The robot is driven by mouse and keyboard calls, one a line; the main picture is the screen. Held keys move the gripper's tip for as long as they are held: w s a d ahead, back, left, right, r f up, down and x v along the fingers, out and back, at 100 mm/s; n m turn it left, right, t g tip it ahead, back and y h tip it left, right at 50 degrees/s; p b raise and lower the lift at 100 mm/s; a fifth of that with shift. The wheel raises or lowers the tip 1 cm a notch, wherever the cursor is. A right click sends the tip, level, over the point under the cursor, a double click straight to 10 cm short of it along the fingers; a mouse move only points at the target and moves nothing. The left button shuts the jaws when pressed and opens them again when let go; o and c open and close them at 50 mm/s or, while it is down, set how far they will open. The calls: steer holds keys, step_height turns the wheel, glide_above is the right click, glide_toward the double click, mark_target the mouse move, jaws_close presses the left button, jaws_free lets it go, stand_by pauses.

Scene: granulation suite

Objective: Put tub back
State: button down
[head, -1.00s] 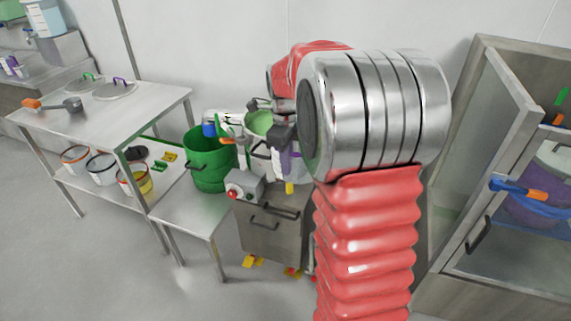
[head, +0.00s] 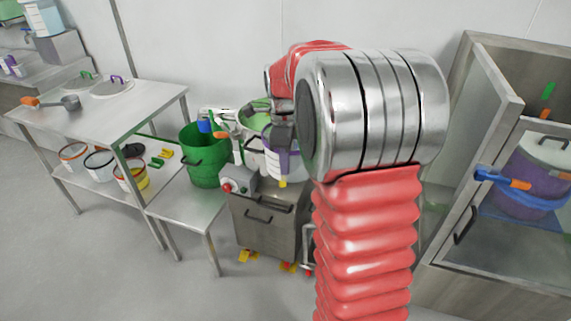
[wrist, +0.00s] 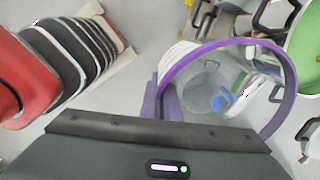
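A white tub with a purple band (head: 290,162) is at the worktop in the head view, partly hidden behind my arm's metal joint. In the wrist view a purple rim (wrist: 289,83) stands right in front of my gripper, with a purple bracket (wrist: 152,104) at its left side. A second purple tub (head: 524,182) with a pale lid is inside the cabinet at the right, with a blue piece in front of it. My gripper (head: 281,130) is dark and small beside the white and purple tub. Its fingertips are hidden, so I cannot tell whether it grips the tub.
The cabinet (head: 447,262) on the right has an open door panel (head: 478,110). A green bucket (head: 205,160) stands on a low steel table (head: 190,207) left of a grey cart (head: 265,228). A taller bench (head: 125,110) stands farther left. The floor in front is clear.

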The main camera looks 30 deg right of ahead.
mark_target(272, 164)
steer(key=n, duration=0.4)
steer(key=shift+w+a+r, duration=0.1)
steer(key=shift+w, duration=0.05)
steer(key=n, duration=0.3)
steer(key=shift+w+a, duration=0.15)
steer(key=n, duration=0.2)
steer(key=shift+w+a+n, duration=0.25)
steer(key=shift+a+n, duration=0.05)
steer(key=shift+a, duration=0.05)
steer(key=a+n, duration=0.1)
steer(key=n, duration=0.1)
steer(key=w+a+n, duration=0.1)
steer(key=n, duration=0.1)
steer(key=shift+f, duration=0.2)
steer(key=w+a+f+n, duration=0.1)
steer(key=w+a+n, duration=0.1)
steer(key=a+n, duration=0.4)
steer(key=w+a+f+n+y, duration=0.1)
steer(key=w+a+n, duration=0.1)
steer(key=a+n, duration=0.4)
steer(key=a, duration=0.4)
steer(key=shift+a+f+n, duration=0.35)
steer(key=shift+n, duration=0.05)
